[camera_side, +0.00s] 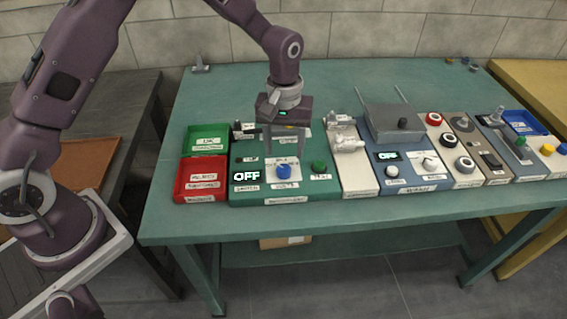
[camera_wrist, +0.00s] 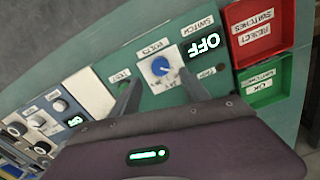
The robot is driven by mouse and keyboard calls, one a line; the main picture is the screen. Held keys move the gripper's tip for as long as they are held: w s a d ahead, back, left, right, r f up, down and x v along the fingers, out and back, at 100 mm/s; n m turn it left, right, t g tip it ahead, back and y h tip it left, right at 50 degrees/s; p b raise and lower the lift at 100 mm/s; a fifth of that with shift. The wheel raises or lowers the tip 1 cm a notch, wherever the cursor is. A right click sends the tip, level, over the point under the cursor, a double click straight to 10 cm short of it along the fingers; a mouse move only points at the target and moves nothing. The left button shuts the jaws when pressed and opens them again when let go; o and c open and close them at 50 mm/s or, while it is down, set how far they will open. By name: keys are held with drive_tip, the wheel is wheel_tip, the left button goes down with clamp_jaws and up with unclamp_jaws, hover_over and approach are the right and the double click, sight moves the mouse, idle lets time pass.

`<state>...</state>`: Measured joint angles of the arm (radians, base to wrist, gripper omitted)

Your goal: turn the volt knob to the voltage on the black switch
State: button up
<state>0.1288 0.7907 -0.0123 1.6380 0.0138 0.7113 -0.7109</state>
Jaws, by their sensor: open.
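The volt knob (camera_side: 284,170) is a round blue knob on a white plate on the green panel; it also shows in the wrist view (camera_wrist: 161,66), and its pointer angle is too small to read surely. A small black part (camera_side: 238,131) with a white label stands at the panel's back left; it may be the black switch, and its voltage is not legible. My gripper (camera_side: 284,150) is open and empty, pointing down above and slightly behind the knob. In the wrist view the fingers (camera_wrist: 160,96) lie on either side, below the knob.
An OFF display (camera_side: 246,176) is left of the knob and a green button (camera_side: 319,167) right. Green (camera_side: 207,138) and red (camera_side: 201,180) bins stand at the left. Other panels with knobs, including a blue-grey one (camera_side: 408,174), fill the right. The table's back is mostly clear.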

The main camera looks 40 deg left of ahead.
sight(284, 168)
wheel_tip(284, 168, down, 6)
clamp_jaws()
idle(0.4)
